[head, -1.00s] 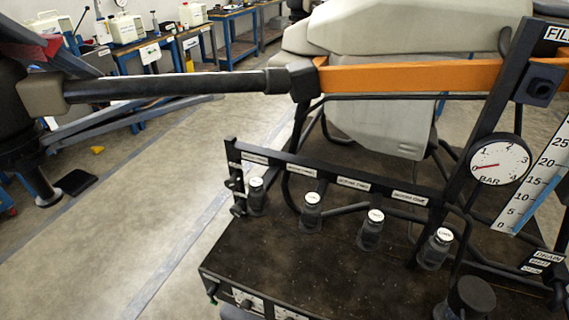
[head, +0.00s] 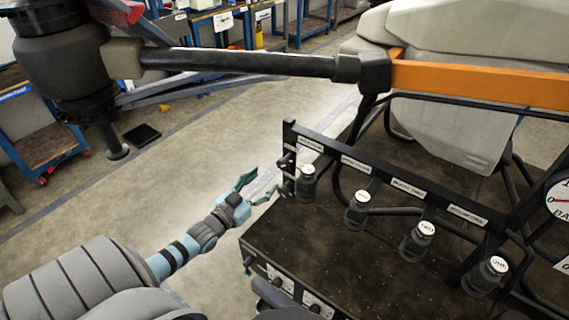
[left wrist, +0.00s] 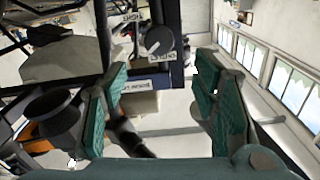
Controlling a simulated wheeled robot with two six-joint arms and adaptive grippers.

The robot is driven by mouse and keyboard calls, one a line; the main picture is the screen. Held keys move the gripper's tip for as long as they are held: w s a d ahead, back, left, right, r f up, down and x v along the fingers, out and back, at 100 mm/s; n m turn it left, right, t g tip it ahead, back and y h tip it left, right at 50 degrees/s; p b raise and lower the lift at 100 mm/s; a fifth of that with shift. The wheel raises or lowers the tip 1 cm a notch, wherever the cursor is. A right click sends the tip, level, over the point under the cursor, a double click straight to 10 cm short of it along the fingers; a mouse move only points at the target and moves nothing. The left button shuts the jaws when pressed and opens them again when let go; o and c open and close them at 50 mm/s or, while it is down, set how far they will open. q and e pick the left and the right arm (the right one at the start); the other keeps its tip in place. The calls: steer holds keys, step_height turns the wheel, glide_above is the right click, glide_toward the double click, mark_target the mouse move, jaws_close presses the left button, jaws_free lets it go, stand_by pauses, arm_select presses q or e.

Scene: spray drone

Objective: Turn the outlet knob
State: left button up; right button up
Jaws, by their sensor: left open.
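A round grey outlet knob (left wrist: 158,42) with a pale pointer line shows in the left wrist view, near the top middle, with small white labels around it. In the head view the left end of the black labelled rail (head: 287,162) carries small dark fittings; which one is this knob I cannot tell. My left gripper (head: 262,186) is open and empty, just left of that rail end. In the left wrist view its two teal fingers (left wrist: 160,88) are spread, with the knob beyond them and between them, apart from both. My right gripper is not in view.
Several dark capped valves (head: 358,210) stand along the rail above the black deck (head: 350,262). A dark drone arm with an orange section (head: 480,84) crosses above. A white pressure gauge (head: 560,196) is at the right.

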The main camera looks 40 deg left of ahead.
mark_target(280, 163)
arm_select(q)
steer(key=w+b, duration=0.2)
steer(key=w, duration=0.1)
steer(key=w+b, duration=0.1)
steer(key=w, duration=0.1)
steer(key=shift+w+f, duration=0.15)
steer(key=shift+f, duration=0.25)
steer(key=w+b, duration=0.3)
steer(key=b, duration=0.2)
steer(key=shift+w+f+b, duration=0.2)
steer(key=shift+b, duration=0.1)
steer(key=p, duration=0.1)
steer(key=w+r+p, duration=0.1)
steer(key=shift+w+a+r+p, duration=0.1)
steer(key=shift+a+r+p, duration=0.1)
steer(key=shift+a+p, duration=0.1)
steer(key=shift+w+d+p, duration=0.1)
steer(key=shift+w+p, duration=0.2)
steer(key=shift+w, duration=0.05)
steer(key=shift+w+d+f, duration=0.15)
steer(key=shift+w+f, duration=0.05)
steer(key=shift+w, duration=0.2)
steer(key=c, duration=1.2)
